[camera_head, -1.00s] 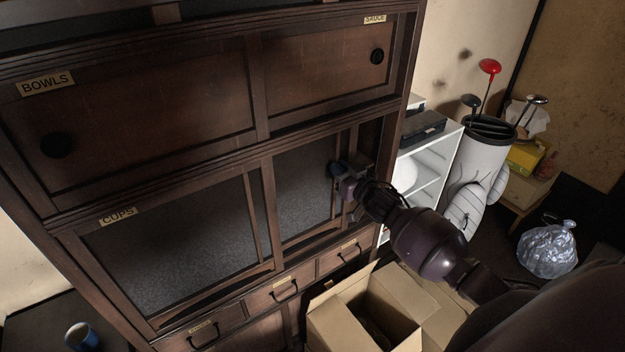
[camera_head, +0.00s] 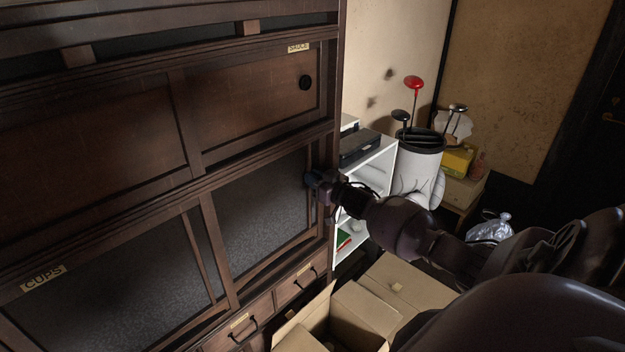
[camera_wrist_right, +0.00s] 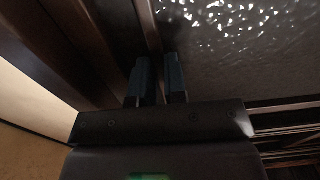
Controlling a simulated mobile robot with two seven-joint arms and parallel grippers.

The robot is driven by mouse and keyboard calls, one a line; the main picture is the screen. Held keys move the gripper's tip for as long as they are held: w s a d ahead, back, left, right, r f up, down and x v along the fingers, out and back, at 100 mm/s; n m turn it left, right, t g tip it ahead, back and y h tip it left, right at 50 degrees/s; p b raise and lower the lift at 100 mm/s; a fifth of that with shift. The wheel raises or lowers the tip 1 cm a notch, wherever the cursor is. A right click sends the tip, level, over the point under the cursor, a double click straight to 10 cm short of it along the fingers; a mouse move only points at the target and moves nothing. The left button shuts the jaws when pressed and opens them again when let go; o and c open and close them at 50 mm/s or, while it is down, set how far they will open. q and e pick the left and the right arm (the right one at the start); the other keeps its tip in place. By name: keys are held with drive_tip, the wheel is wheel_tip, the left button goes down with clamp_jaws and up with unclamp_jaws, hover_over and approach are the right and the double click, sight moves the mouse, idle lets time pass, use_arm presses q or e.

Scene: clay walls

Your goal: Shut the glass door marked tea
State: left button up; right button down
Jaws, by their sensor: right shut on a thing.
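The right glass door (camera_head: 268,205) of the cabinet has textured grey glass in a dark wood frame. No tea mark is readable on it. My right gripper (camera_head: 315,182) is at this door's right side, close to the cabinet's right post. In the right wrist view, the fingers (camera_wrist_right: 158,82) stand either side of a narrow upright wooden strip, the door's edge (camera_wrist_right: 148,28), and are shut on it. The glass is to the right of the fingers there. My left gripper is out of view.
The left glass door (camera_head: 110,280) is marked CUPS. Wooden panels (camera_head: 250,110) are above, drawers (camera_head: 300,278) below. An open cardboard box (camera_head: 362,312) stands before the cabinet. A white shelf (camera_head: 372,175) and a white bin (camera_head: 418,165) stand to the right.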

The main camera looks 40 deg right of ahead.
drive_tip(key=c, duration=1.2)
unclamp_jaws()
drive_tip(key=shift+d, duration=0.35)
drive_tip(key=shift+o, duration=0.2)
drive_tip(key=shift+a, duration=0.1)
drive_tip(key=s, duration=1)
drive_tip(key=shift+s+d, duration=0.4)
